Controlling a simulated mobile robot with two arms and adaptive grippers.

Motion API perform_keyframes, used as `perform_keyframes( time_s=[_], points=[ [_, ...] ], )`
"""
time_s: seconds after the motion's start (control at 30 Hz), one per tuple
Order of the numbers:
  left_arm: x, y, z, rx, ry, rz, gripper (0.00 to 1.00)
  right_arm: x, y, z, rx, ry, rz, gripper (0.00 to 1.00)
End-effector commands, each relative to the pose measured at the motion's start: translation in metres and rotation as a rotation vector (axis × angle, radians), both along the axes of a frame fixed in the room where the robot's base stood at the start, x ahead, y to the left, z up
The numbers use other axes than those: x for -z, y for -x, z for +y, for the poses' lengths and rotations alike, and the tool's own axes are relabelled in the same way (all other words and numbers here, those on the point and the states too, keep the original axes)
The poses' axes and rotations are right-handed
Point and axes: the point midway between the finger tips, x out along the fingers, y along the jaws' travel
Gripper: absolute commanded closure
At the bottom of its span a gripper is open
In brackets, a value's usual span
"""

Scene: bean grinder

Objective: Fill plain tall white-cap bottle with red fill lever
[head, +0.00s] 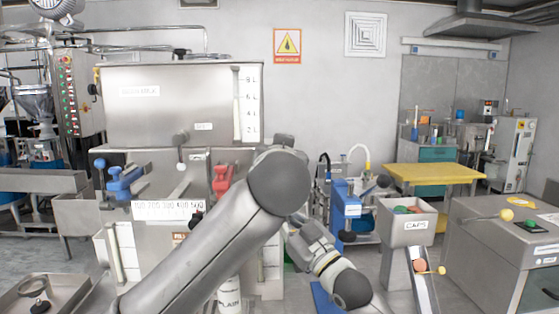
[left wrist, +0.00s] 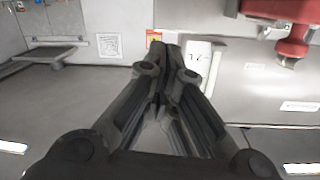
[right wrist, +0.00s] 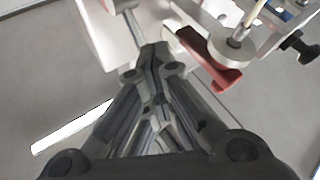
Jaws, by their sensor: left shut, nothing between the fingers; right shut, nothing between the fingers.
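The red fill lever (head: 221,176) is on the front of the steel filling machine, in the middle of the head view. A red part, apparently the same lever, shows at the upper right of the left wrist view (left wrist: 292,28). A red curved piece shows just right of the fingertips in the right wrist view (right wrist: 208,60), apart from them. A white bottle marked "PLAIN" (head: 229,295) stands below the lever, its upper part hidden by my arm. My left gripper (left wrist: 165,52) is shut and empty. My right gripper (right wrist: 153,55) is shut and empty.
A blue lever (head: 122,182) sits left on the same machine. A blue capping device (head: 345,208), a "CAPS" bin (head: 405,222) with a chute and a grey cabinet (head: 500,250) stand to the right. A yellow table (head: 433,174) is behind them. My arm covers much of the machine's front.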

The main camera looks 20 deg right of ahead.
Motion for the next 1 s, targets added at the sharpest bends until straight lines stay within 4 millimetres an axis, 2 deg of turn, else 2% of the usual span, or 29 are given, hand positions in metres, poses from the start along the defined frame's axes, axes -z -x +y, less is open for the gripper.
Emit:
perform_keyframes(
  time_s=[0.37, 0.7, 1.0],
  points=[
    [0.004, -0.043, -0.015, -0.002, -0.002, -0.001, 1.0, 0.0, 0.0, 0.0, -0.001, 0.0, 0.0, 1.0],
    [0.035, -0.032, -0.005, -0.001, -0.001, -0.001, 1.0, 0.0, 0.0, 0.0, -0.001, 0.0, 0.0, 1.0],
    [0.04, -0.03, -0.003, 0.0, 0.0, 0.0, 1.0, 0.0, 0.0, 0.0, -0.001, 0.0, 0.0, 1.0]
  ],
)
